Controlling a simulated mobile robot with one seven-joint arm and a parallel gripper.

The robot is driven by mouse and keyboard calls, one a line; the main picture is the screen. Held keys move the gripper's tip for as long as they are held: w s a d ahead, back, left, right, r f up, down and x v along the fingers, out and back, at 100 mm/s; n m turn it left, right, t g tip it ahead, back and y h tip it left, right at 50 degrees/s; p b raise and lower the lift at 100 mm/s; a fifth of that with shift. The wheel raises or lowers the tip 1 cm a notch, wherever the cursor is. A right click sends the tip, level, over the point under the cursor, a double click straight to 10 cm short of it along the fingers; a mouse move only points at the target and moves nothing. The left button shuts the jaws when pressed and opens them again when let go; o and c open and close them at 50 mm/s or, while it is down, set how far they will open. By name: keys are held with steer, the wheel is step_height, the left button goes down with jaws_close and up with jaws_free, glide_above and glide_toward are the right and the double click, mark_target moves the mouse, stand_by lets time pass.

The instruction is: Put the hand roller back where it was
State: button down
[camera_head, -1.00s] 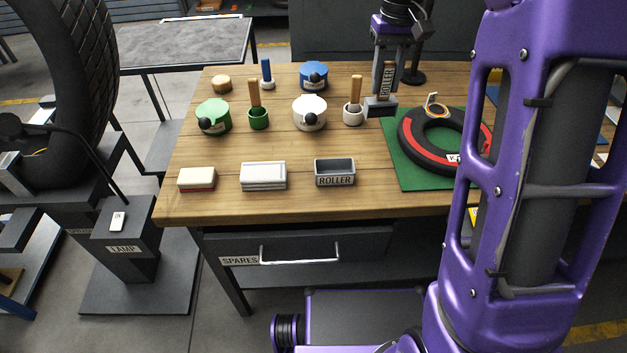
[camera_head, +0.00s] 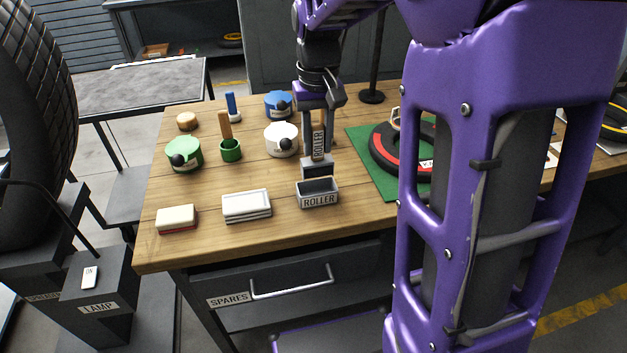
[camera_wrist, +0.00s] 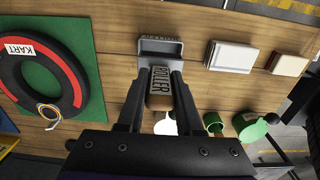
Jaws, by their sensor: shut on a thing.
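The hand roller has a wooden handle with a ROLLER label (camera_head: 318,141) and a grey head (camera_head: 317,169). My gripper (camera_head: 317,156) is shut on its handle and holds it upright. The handle also shows between my fingers in the wrist view (camera_wrist: 160,98). The grey open holder marked ROLLER (camera_head: 318,199) stands at the bench's front. The roller's head is just behind and above the holder's opening in the head view. In the wrist view the holder (camera_wrist: 147,45) is just past the fingertips. I cannot tell whether the head touches it.
On the wooden bench (camera_head: 215,205), a white stacked block (camera_head: 247,206) and a red-white block (camera_head: 177,219) lie left of the holder. A white-lidded pot (camera_head: 281,139) and green cup (camera_head: 231,151) stand behind. A tyre (camera_head: 384,157) on a green mat is at right.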

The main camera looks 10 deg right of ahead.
mark_target(317, 125)
step_height(317, 125, down, 7)
steer(key=shift+r+b, duration=0.2)
steer(key=shift+b, duration=0.3)
steer(key=shift+f, duration=0.2)
steer(key=c, duration=0.6)
jaws_free()
steer(key=shift+o, duration=0.2)
steer(key=shift+r, duration=0.1)
step_height(317, 125, up, 12)
steer(key=shift+r+p, duration=0.15)
steer(key=shift+p, duration=0.95)
